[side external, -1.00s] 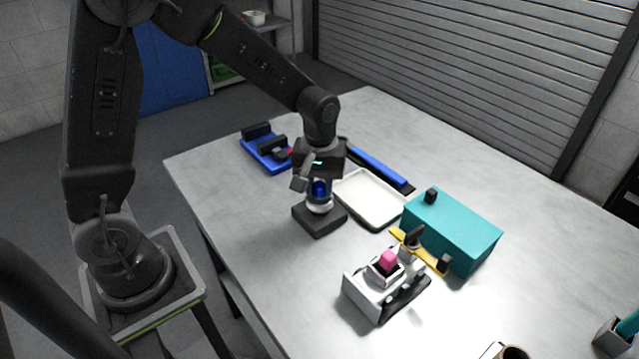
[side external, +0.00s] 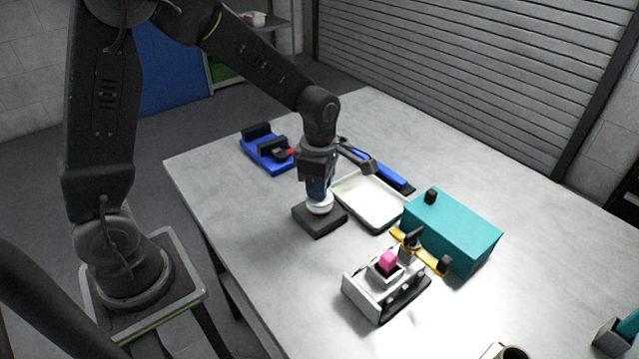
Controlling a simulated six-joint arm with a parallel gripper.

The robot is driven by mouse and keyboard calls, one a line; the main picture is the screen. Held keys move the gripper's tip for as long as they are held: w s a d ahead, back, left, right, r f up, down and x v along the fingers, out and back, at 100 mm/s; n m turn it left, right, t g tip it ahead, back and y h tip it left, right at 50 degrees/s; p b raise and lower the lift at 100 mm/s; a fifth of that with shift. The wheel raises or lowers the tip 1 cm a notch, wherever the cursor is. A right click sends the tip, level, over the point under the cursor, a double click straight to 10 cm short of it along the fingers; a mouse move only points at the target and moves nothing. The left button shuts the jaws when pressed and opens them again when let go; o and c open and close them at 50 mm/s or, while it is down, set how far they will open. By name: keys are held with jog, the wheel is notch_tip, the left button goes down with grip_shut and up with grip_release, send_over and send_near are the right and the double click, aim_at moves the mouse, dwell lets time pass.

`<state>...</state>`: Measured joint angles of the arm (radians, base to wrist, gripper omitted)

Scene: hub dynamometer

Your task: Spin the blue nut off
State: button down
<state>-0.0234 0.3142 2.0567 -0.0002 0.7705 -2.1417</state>
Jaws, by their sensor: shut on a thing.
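The blue nut (side external: 317,187) sits above a round whitish hub (side external: 320,206) on a dark square base block (side external: 320,221), left of the middle of the table. My gripper (side external: 317,180) points straight down over the hub and is shut on the blue nut. The gripper body and fingers hide most of the nut. I cannot tell whether any gap lies between nut and hub.
A white tray (side external: 371,222) lies just right of the hub base. Behind are a blue fixture (side external: 266,160) and a blue bar (side external: 392,172).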

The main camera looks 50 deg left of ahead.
jog(key=n, duration=0.5)
jog(key=c, duration=1)
grip_release()
jog(key=m, duration=0.5)
jog(key=shift+m, duration=0.3)
jog(key=m, duration=0.5)
jog(key=shift+m, duration=0.4)
jog(key=m, duration=1.2)
